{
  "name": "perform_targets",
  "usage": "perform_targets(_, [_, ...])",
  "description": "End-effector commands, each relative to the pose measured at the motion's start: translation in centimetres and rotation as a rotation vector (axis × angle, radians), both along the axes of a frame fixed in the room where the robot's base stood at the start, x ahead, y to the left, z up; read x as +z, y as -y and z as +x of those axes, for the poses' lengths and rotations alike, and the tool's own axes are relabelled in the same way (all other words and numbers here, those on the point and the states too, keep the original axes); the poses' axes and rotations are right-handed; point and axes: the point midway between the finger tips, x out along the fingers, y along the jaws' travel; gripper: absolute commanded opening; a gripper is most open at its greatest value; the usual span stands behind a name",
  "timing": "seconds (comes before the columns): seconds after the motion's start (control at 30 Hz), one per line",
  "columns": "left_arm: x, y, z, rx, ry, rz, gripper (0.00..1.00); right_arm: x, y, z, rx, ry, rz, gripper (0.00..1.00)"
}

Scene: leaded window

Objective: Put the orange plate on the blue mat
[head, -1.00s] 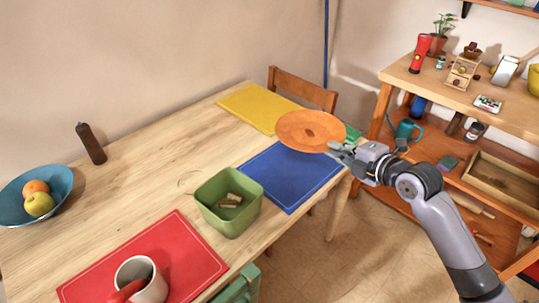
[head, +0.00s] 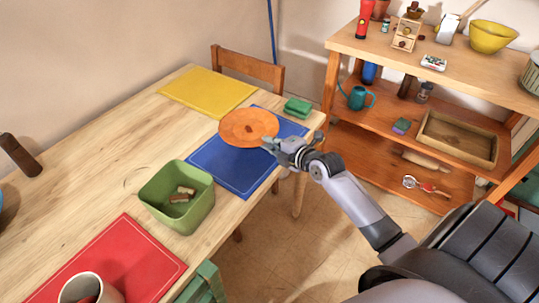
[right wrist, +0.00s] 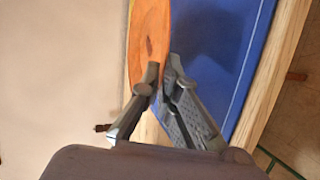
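The orange plate (head: 249,127) is gripped at its near right rim by my right gripper (head: 272,146). In the right wrist view, the fingers (right wrist: 160,85) close on either side of the plate's rim (right wrist: 150,28). The plate is over the far part of the blue mat (head: 232,170), and a dark shadow falls on the mat (right wrist: 252,62) beside it in the wrist view. The plate looks slightly above the mat; the exact gap is hard to tell. My left gripper is not in view.
A yellow mat (head: 207,92) lies beyond the plate and a green sponge (head: 297,107) at the table's right corner. A green bin (head: 177,200) with small pieces stands left of the blue mat. A red mat (head: 125,262) with a mug (head: 88,290) is nearer. A shelf (head: 445,75) stands right.

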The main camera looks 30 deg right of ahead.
Motion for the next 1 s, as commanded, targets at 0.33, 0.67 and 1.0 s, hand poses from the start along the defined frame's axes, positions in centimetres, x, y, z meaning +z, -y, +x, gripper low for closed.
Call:
perform_targets(0.33, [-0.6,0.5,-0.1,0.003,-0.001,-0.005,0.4,-4.2,0.0,0.0,0.001,0.0,0.001,0.0])
perform_targets(0.67, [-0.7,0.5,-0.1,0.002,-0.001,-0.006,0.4,-5.4,0.0,0.0,0.0,0.003,-0.001,0.0])
perform_targets(1.0, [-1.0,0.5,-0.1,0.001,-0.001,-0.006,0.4,-5.7,0.0,0.0,0.0,0.001,0.0,0.12])
